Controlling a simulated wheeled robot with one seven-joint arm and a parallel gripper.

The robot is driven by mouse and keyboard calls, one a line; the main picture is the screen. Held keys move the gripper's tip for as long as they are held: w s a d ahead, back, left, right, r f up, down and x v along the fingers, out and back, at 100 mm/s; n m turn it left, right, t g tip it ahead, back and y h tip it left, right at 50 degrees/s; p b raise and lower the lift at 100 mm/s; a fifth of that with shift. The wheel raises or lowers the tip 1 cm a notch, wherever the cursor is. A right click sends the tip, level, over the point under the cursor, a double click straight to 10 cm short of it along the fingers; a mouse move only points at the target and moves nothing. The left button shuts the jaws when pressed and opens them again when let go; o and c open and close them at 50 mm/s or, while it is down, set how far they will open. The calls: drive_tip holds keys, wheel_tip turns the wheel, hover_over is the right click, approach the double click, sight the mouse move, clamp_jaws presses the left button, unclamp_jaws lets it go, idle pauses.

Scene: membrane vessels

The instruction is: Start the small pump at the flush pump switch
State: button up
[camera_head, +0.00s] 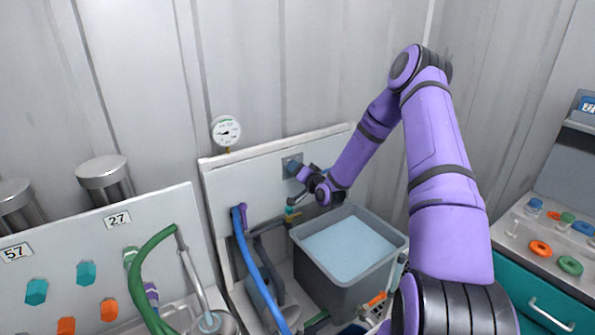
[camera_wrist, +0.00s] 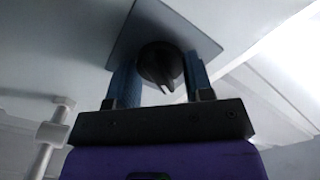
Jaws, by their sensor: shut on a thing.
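The flush pump switch is a dark round knob (camera_wrist: 160,65) on a square grey plate (camera_wrist: 180,30), fixed to a pale panel. In the head view the plate (camera_head: 291,160) sits on the upright white panel above the grey tank, and my gripper (camera_head: 299,171) reaches it from the right and hides most of the knob. In the wrist view my gripper (camera_wrist: 160,78) has its two blue fingers on either side of the knob, shut on it. The small pump itself cannot be made out for certain.
A grey tank of water (camera_head: 345,250) stands below my gripper. A pressure gauge (camera_head: 226,131) rises above the panel at left. A blue hose (camera_head: 252,258) and a green hose (camera_head: 142,270) hang further left. A teal cabinet (camera_head: 545,300) with coloured rings stands at right.

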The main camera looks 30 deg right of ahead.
drive_tip(key=o, duration=0.9)
drive_tip(key=s, duration=1.1)
drive_tip(key=shift+d, duration=0.2)
drive_tip(key=shift+w, duration=0.15)
